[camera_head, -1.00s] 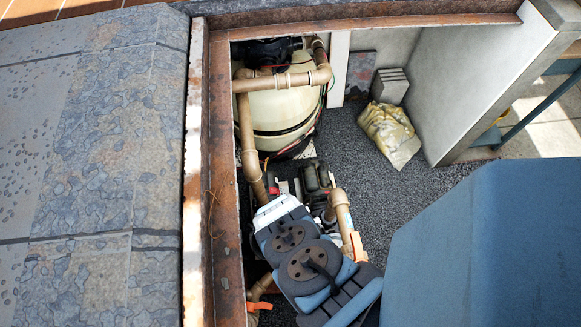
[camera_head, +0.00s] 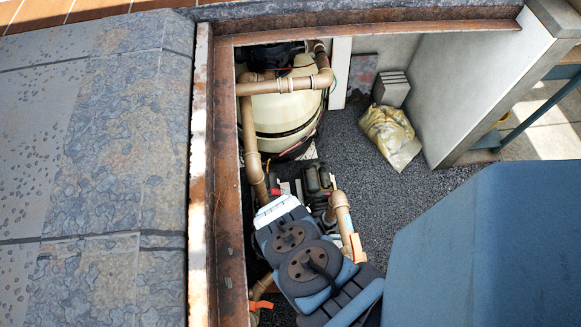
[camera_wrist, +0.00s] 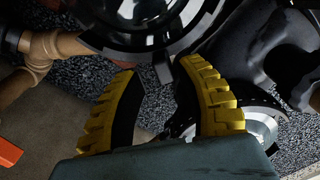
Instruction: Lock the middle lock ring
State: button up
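In the wrist view, a dark, glossy round part with a ring-like rim (camera_wrist: 105,42) fills the top middle. A small grey tab (camera_wrist: 163,73) sticks out from its lower edge. I cannot tell whether this is the middle lock ring. My gripper (camera_wrist: 157,72) has two black fingers with ridged yellow outer sides. They are apart, with the tab between their tips and a gap on both sides; contact is not clear. In the head view, my arm hides the gripper and the part in front of it.
Tan pipes (camera_head: 249,130) run beside a cream tank (camera_head: 285,115) in the pit. An orange handle (camera_wrist: 8,152) and tan pipe (camera_wrist: 38,55) lie left of my gripper. A rusty pit frame (camera_head: 228,220) borders the left.

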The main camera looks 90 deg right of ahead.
jog(key=shift+r+p, duration=2.15)
jog(key=shift+r, duration=0.25)
